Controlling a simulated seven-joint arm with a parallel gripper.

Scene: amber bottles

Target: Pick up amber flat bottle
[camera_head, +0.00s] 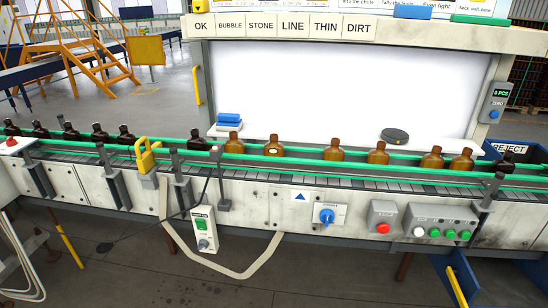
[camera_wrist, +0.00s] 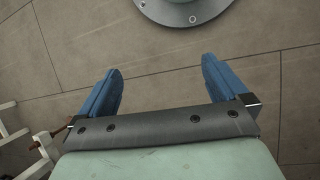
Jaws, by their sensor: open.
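Several amber bottles stand upright in a row on the conveyor (camera_head: 330,180) in the head view. In front of the bright panel they include a bottle (camera_head: 234,144), one with a pale spot (camera_head: 273,146), one near the middle (camera_head: 334,151) and one further right (camera_head: 377,154). Two more stand close together at the right, a bottle (camera_head: 432,158) and its neighbour (camera_head: 462,160). I cannot tell which is the flat one. My gripper (camera_wrist: 160,85) shows only in the wrist view, its blue fingers wide apart and empty above the tiled floor. No bottle is in that view.
Green guide rails (camera_head: 300,160) run along the conveyor, front and back. Darker bottles (camera_head: 100,133) stand at the left, and another (camera_head: 505,161) at the right by the blue reject bin (camera_head: 525,152). A yellow clamp (camera_head: 146,155) rises at the front rail. A dark round object (camera_head: 395,135) sits on the back ledge.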

